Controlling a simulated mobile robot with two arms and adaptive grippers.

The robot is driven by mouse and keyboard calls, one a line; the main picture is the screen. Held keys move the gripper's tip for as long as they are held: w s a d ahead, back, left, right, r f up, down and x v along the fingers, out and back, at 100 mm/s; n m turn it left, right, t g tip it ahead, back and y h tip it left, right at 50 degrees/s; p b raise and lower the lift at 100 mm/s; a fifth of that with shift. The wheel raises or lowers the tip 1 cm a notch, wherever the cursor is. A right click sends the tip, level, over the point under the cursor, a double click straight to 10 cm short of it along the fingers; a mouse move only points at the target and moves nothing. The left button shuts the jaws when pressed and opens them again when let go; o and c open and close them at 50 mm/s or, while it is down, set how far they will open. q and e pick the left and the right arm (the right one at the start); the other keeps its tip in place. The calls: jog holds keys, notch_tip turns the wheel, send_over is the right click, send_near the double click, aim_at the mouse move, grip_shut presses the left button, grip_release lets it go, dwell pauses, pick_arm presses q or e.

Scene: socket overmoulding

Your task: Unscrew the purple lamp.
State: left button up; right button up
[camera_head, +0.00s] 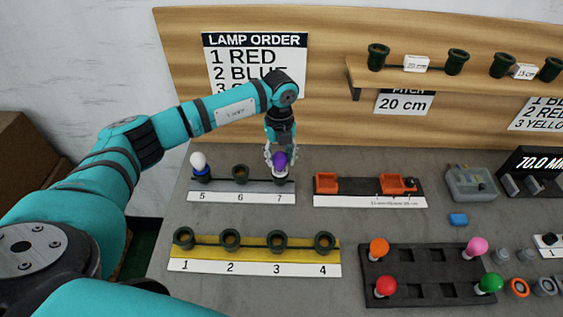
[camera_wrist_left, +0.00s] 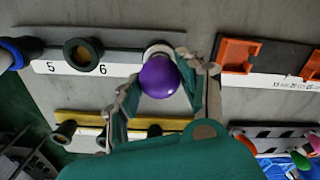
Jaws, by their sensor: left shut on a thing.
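The purple lamp (camera_head: 280,160) is at position 7 of the grey strip (camera_head: 222,186) at the back left of the table. My left gripper (camera_head: 281,157) comes down over it from above, its fingers on either side of the bulb. In the left wrist view the purple lamp (camera_wrist_left: 159,77) sits between the fingers of my left gripper (camera_wrist_left: 160,85), which is shut on it. The lamp's base is mostly hidden, so I cannot tell how deep it sits in its socket. My right gripper does not show.
A white lamp (camera_head: 199,161) stands at position 5; socket 6 (camera_head: 240,174) is empty. The yellow strip (camera_head: 255,250) in front has several empty sockets. A dark tray (camera_head: 424,282) holds orange, pink, red and green lamps. Orange holders (camera_head: 395,184) lie to the right.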

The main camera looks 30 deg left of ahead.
pick_arm(q)
jog(key=shift+n, duration=0.5)
jog(key=o, duration=1.1)
